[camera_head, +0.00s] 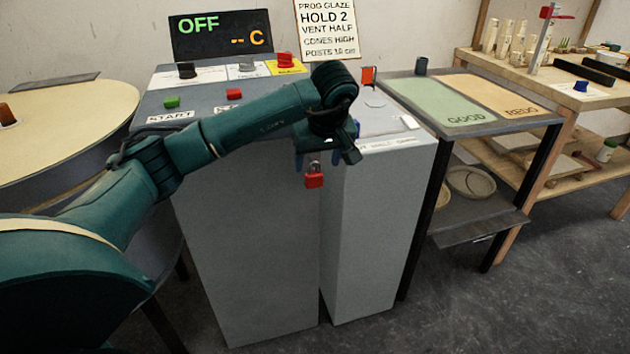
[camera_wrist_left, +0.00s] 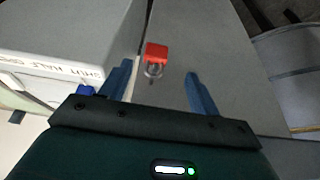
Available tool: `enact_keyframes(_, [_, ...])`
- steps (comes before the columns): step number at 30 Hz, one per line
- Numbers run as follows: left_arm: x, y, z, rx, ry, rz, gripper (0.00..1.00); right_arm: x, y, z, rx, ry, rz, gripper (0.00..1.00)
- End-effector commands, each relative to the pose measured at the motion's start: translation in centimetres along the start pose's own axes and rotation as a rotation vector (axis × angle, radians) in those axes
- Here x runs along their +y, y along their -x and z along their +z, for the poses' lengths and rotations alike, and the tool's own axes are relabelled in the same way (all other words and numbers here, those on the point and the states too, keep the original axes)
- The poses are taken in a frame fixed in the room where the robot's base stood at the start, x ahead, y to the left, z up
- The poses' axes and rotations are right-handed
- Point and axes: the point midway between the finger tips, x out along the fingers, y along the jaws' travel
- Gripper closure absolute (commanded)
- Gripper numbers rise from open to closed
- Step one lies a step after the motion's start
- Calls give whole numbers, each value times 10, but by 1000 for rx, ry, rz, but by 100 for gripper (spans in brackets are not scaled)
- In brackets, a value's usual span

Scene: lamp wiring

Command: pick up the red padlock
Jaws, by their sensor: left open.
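The red padlock (camera_head: 314,181) shows just below my left gripper (camera_head: 322,157), in front of the grey cabinets near the gap between them. Its body is low and its grey shackle points up. In the left wrist view the padlock (camera_wrist_left: 157,53) lies ahead, between the lines of the two blue fingers of my left gripper (camera_wrist_left: 158,70). The fingers are apart and neither visibly touches it. What the shackle hangs on is hidden. My right gripper is in neither view.
The wide grey cabinet (camera_head: 245,240) bears red and green buttons and knobs. A narrower cabinet (camera_head: 375,235) stands right of it. Further right are a table with green and orange panels (camera_head: 450,101) and a wooden bench (camera_head: 540,72). A round table (camera_head: 70,115) stands left.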

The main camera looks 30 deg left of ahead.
Motion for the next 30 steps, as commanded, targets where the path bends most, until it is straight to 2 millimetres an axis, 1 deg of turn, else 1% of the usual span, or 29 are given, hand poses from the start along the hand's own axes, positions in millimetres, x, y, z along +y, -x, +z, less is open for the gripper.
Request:
enact_keyframes(1, [0,-10,1,-2,2,0,38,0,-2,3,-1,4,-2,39])
enact_keyframes(3, [0,-19,1,-3,1,0,38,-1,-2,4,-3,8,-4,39])
enact_keyframes(11, [2,-34,2,-3,1,3,38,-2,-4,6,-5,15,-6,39])
enact_keyframes(18, [4,-69,3,-4,3,2,38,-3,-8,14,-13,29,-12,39])
enact_keyframes(20, [4,-76,3,-4,1,2,38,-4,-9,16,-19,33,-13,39])
enact_keyframes(22, [4,-79,2,-3,1,4,38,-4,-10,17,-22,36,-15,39])
enact_keyframes(27, [5,-78,2,-2,0,5,38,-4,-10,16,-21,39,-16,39])
enact_keyframes(30, [5,-78,2,-2,1,5,46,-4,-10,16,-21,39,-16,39])
